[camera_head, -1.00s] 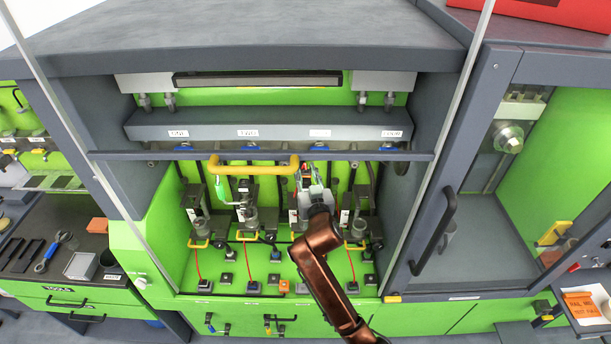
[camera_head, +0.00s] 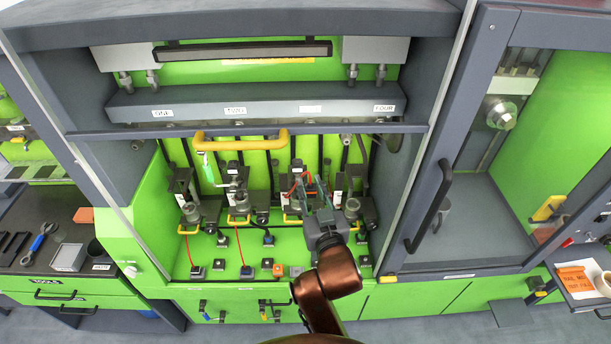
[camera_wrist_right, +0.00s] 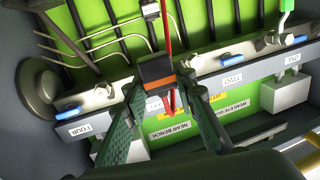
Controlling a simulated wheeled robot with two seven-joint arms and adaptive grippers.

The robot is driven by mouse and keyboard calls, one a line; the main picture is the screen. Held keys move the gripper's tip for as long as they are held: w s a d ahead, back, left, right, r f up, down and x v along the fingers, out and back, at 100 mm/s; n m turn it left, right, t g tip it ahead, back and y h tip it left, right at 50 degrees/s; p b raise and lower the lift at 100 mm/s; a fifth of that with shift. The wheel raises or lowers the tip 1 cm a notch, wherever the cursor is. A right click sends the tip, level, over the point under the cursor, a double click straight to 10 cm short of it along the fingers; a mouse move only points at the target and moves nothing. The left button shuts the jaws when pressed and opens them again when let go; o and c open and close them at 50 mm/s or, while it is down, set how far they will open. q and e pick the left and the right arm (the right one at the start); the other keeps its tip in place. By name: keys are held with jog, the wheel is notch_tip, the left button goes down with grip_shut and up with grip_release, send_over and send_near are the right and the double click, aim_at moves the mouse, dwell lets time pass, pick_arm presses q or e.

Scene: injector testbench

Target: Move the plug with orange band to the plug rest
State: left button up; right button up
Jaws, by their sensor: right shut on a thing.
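My right gripper (camera_head: 314,187) is above the bench floor, in front of the third station from the left. In the right wrist view, its green mesh fingers (camera_wrist_right: 160,100) are closed around a dark plug with an orange band (camera_wrist_right: 155,70), and red wire shows at both ends of it. In the head view the plug is mostly hidden by the gripper. I cannot tell for sure which fixture is the plug rest. My left gripper is not in view.
A yellow handle bar (camera_head: 240,144) crosses above the stations. Red cables (camera_head: 239,245) lead to front blocks at the two left stations. The cabinet door handle (camera_head: 430,210) stands to the right.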

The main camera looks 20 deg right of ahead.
jog(key=shift+s, duration=0.3)
jog(key=shift+p, duration=0.3)
dwell(0.3)
dwell(0.4)
